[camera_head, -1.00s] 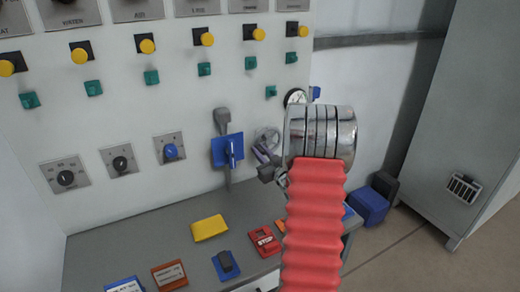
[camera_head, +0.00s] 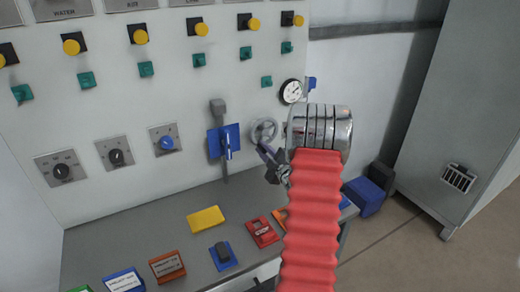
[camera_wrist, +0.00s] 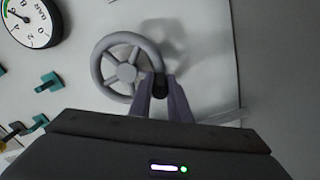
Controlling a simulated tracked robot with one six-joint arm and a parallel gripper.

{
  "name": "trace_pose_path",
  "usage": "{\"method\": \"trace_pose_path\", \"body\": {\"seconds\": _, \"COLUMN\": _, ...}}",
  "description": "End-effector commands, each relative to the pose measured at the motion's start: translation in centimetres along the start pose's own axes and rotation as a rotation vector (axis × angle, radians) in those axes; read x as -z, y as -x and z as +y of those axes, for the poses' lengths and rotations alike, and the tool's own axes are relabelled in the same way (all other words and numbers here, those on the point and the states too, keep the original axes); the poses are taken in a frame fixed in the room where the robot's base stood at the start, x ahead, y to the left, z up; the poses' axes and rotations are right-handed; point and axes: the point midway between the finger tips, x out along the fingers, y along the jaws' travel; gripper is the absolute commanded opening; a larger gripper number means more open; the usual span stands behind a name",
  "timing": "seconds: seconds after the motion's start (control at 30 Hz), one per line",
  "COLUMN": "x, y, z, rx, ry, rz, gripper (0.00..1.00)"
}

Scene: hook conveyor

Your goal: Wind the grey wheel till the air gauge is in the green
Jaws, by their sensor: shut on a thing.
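The grey wheel (camera_head: 264,131) is on the white panel, left of my arm's silver and red part. In the wrist view the wheel (camera_wrist: 126,68) shows its spokes, hub and a dark handle at its lower right rim. My gripper (camera_head: 262,148) reaches the wheel from below right. In the wrist view my gripper (camera_wrist: 160,82) is shut on the dark handle. The air gauge (camera_head: 291,91) is above and right of the wheel. In the wrist view the gauge (camera_wrist: 30,18) is cut off at the top left, with a green band partly visible; the needle reading is hard to make out.
A blue plate with a lever (camera_head: 224,141) is just left of the wheel. Yellow knobs, green switches and rotary dials cover the panel. A grey desk below bears a yellow block (camera_head: 206,220) and a red block (camera_head: 263,232). A grey cabinet (camera_head: 440,110) stands at the right.

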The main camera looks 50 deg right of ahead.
Motion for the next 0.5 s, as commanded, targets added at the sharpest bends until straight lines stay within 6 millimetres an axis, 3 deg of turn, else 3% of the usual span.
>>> {"method": "trace_pose_path", "body": {"seconds": 0.5, "x": -2.4, "y": 0.1, "z": 0.0, "rx": 0.009, "ry": 0.438, "rz": 0.0, "gripper": 0.0}}
